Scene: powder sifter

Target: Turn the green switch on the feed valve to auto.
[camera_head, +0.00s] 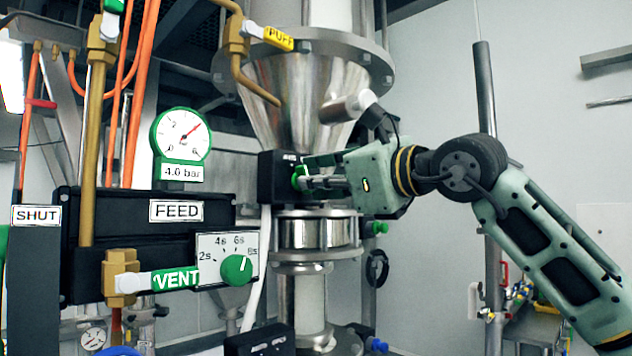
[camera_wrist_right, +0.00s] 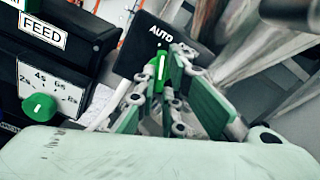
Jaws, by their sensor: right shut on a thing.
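The green switch (camera_head: 298,177) sits on a small black box (camera_head: 270,190) on the feed valve, below the steel cone. In the right wrist view the green switch (camera_wrist_right: 157,68) lies just under the word AUTO on the black box (camera_wrist_right: 140,42), and its handle points roughly up toward that word. My right gripper (camera_head: 306,180) reaches in from the right and is shut on the switch. Its fingers (camera_wrist_right: 163,85) hide part of the switch in the wrist view. The box's lettering is too small to read fully in the head view. My left gripper is not in view.
A black FEED box (camera_head: 135,215) with a green timer dial (camera_head: 236,269) stands at the left, with a VENT handle (camera_head: 175,280) below. A pressure gauge (camera_head: 182,135) sits above. The steel cone (camera_head: 292,95) rises close above the gripper. The right wall side is open.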

